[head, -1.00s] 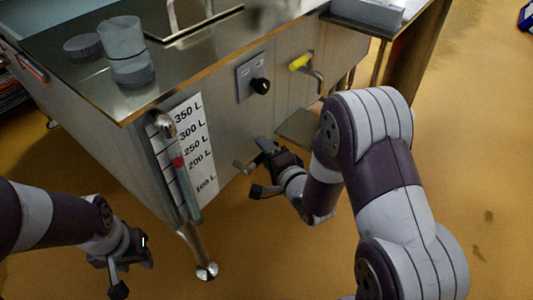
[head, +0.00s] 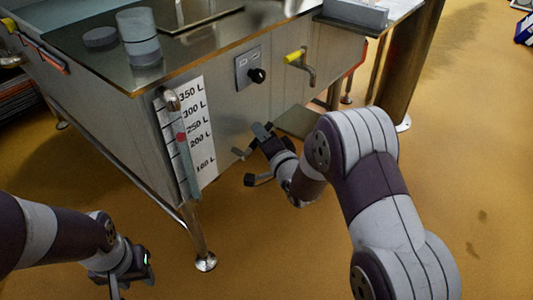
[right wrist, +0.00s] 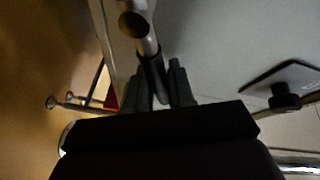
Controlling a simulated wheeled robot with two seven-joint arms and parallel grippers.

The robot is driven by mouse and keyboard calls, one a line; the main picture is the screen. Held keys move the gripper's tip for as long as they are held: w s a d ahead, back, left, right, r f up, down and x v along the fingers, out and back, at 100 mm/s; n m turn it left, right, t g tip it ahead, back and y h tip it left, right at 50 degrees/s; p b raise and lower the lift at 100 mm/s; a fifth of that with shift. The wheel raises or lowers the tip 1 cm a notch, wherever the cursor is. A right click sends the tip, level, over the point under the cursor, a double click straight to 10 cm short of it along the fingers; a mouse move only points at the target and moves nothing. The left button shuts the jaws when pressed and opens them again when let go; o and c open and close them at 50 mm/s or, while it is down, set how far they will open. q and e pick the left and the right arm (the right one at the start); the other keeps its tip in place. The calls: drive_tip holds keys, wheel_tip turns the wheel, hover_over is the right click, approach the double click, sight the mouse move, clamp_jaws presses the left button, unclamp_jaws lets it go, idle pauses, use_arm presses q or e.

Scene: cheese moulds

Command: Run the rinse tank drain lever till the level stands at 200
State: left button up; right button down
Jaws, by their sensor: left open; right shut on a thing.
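The steel rinse tank (head: 225,110) has a level gauge with a white scale (head: 203,155) on its front. The red level marker (head: 181,137) in the gauge tube stands between the 250 L and 200 L marks; the exact reading is hard to tell. A short grey pipe piece (head: 242,153) shows left of that gripper. My left gripper (head: 125,275) is open and empty, low at the left, apart from the tank.
A black knob (head: 257,75) on a plate and a yellow-handled tap (head: 295,57) are on the tank front above my right gripper. A clear container (head: 138,38) and a grey disc (head: 100,37) stand on top. A tank leg (head: 197,235) reaches the floor.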

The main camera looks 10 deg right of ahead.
drive_tip(key=shift+s+a+r+n, duration=0.1)
drive_tip(key=shift+a+r+n, duration=0.1)
drive_tip(key=shift+n, duration=0.3)
drive_tip(key=shift+s+a+r+n+t+b, duration=0.2)
drive_tip(key=shift+r+n+t+b, duration=0.25)
drive_tip(key=shift+n, duration=0.45)
use_arm(q)
drive_tip(key=shift+s+f+b, duration=0.2)
drive_tip(key=shift+f+b, duration=0.2)
drive_tip(key=shift+f, duration=0.3)
drive_tip(key=shift+s+f+b, duration=0.2)
drive_tip(key=shift+f+b, duration=0.2)
drive_tip(key=shift+f, duration=0.3)
use_arm(e)
drive_tip(key=shift+s+a+r+n+t+y, duration=0.3)
drive_tip(key=shift+r+n+y, duration=0.1)
drive_tip(key=shift+n, duration=0.55)
drive_tip(key=shift+s+a+r+n+t+y, duration=0.2)
drive_tip(key=shift+a+r+n+t+y, duration=0.2)
drive_tip(key=shift+n, duration=0.6)
drive_tip(key=shift+s+a+r+n+t+y, duration=0.25)
drive_tip(key=shift+r+n+y, duration=0.15)
drive_tip(key=shift+n, duration=0.55)
drive_tip(key=c, duration=1.1)
unclamp_jaws()
drive_tip(key=shift+o, duration=0.2)
